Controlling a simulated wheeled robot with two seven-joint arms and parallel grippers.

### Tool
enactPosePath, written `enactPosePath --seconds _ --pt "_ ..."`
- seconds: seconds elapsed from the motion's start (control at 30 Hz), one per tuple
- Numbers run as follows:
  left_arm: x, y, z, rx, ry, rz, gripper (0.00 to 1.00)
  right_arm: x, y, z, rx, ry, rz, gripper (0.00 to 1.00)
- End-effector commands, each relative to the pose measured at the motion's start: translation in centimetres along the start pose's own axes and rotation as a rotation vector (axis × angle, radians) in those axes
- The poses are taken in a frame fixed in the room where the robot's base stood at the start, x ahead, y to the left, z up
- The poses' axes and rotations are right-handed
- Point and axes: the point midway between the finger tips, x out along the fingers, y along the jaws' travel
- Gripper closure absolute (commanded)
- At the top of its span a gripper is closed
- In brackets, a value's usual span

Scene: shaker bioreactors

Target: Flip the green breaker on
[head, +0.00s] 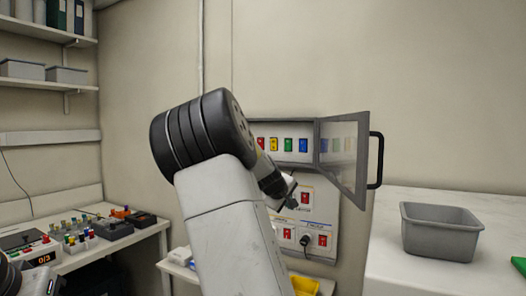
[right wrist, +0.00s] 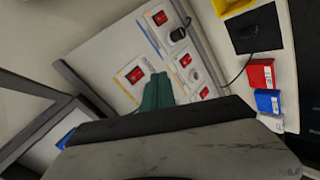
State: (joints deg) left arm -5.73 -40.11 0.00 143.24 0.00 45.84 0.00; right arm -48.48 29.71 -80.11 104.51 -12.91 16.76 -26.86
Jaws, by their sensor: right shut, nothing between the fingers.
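The green breaker (head: 288,144) sits in a row with red, yellow and blue breakers inside a grey wall box (head: 312,150), in the head view. The box's clear-windowed door (head: 345,165) stands open to the right. Which way the green breaker's lever points is too small to tell. My right gripper (head: 287,200) is below the box, in front of the switch panel, partly hidden by my arm. In the right wrist view its dark green fingers (right wrist: 158,92) are shut and empty. The green breaker is not visible there; a blue breaker (right wrist: 66,138) shows at lower left.
The white panel (head: 318,215) below the box carries several red switches and a black plug (head: 305,240). The door's black handle (head: 376,160) juts out right. A grey bin (head: 440,232) stands on the right counter. A workbench (head: 105,240) with small devices is at left.

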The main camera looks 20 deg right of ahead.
Motion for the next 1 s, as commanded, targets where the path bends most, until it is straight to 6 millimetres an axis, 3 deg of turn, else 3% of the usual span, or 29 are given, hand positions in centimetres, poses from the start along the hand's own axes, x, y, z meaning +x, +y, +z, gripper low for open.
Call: enactPosePath --seconds 0.03,0.1,0.2,0.3,0.4,0.77,1.0 --pt "0.0 0.0 0.0 0.0 0.0 0.0 0.64 -1.4 2.4 -2.4 -0.078 0.019 0.103 1.0" --pt "0.0 0.0 0.0 0.0 0.0 0.0 0.64 -3.8 5.5 -5.2 -0.169 0.043 0.229 1.0" --pt "0.0 0.0 0.0 0.0 0.0 0.0 0.64 -7.5 8.6 -8.8 -0.268 0.072 0.37 1.0" --pt "0.0 0.0 0.0 0.0 0.0 0.0 0.64 -10.4 10.3 -11.1 -0.331 0.091 0.461 1.0" --pt "0.0 0.0 0.0 0.0 0.0 0.0 0.64 -11.8 11.0 -12.1 -0.359 0.098 0.502 1.0" --pt "0.0 0.0 0.0 0.0 0.0 0.0 0.64 -11.8 11.2 -12.2 -0.361 0.099 0.506 1.0" --pt "0.0 0.0 0.0 0.0 0.0 0.0 0.64 -9.6 12.3 -12.5 -0.359 0.097 0.506 1.0"
